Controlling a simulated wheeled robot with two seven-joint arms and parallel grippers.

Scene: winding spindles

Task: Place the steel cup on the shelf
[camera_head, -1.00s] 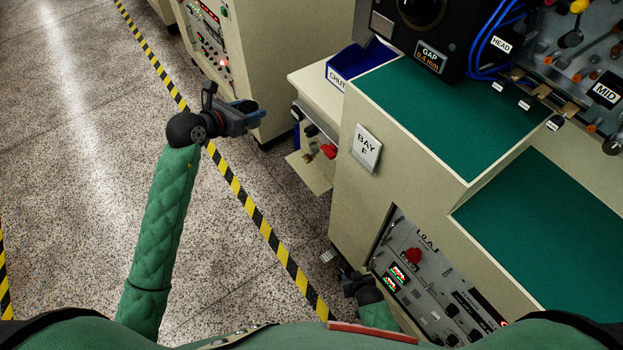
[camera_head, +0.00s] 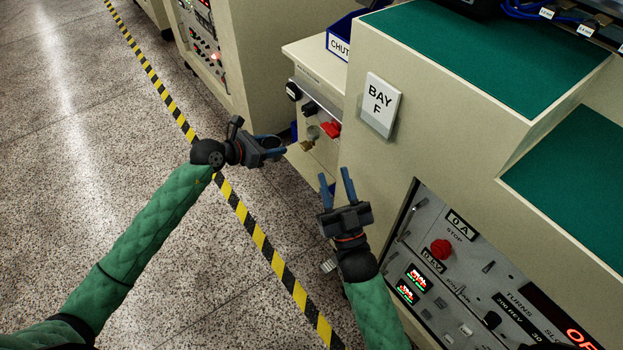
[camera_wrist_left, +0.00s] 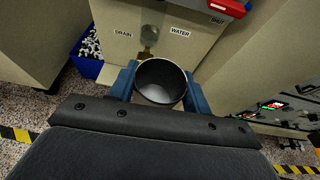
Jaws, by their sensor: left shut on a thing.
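The steel cup (camera_wrist_left: 161,80) shows in the left wrist view, its round mouth facing the camera and its inside grey and seemingly empty. My left gripper (camera_wrist_left: 162,88) is shut on it, with a blue finger on each side. In the head view my left gripper (camera_head: 272,148) is over the floor, just left of the small tap panel; I cannot make out the cup there. My right gripper (camera_head: 336,180) is open and empty, in front of the cream cabinet below the Bay F sign. I cannot tell which surface is the shelf.
A blue bin (camera_wrist_left: 86,50) sits on the floor. Green-topped steps (camera_head: 485,55) rise at right. A control panel (camera_head: 470,270) is at lower right. Floor at left is clear.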

